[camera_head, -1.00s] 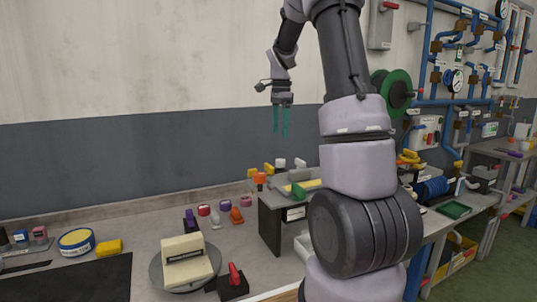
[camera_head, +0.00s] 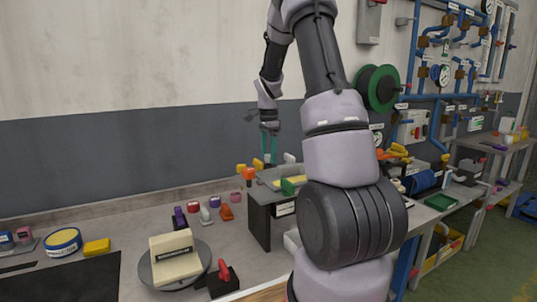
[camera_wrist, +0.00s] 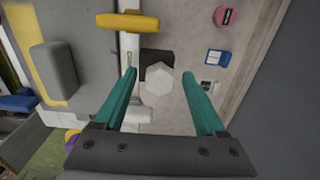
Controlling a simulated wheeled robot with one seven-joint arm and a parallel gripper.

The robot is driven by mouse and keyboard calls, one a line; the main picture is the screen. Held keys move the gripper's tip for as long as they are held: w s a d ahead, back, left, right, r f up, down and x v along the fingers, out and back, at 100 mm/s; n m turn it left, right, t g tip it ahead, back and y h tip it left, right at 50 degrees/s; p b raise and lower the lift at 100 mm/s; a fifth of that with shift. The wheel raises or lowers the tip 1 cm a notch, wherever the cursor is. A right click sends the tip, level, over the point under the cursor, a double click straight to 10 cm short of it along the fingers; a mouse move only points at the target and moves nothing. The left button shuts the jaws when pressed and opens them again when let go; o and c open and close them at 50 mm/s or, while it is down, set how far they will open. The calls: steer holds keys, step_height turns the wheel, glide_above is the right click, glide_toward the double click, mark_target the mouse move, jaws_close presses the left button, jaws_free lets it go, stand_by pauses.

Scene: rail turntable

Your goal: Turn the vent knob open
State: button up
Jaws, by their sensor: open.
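My gripper (camera_head: 269,160) points down over the back of the bench, with its teal fingers apart and empty. In the wrist view, a whitish faceted knob (camera_wrist: 160,78) on a dark square base shows between the open fingers, beyond their tips. The fingers do not appear to touch it. I cannot read a label on it, so I cannot tell for sure that it is the vent knob. In the head view a small white piece (camera_head: 289,158) stands close beside the fingers, partly hidden by the shelf and other parts.
A yellow handle (camera_wrist: 128,22) lies near the knob, with a blue block (camera_wrist: 219,57) and a pink round piece (camera_wrist: 225,16) opposite. A raised grey shelf (camera_head: 262,192) stands in front. A turntable (camera_head: 150,272) carries a cream box (camera_head: 175,257). The wall (camera_head: 130,165) is close behind.

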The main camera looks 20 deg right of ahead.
jaws_close()
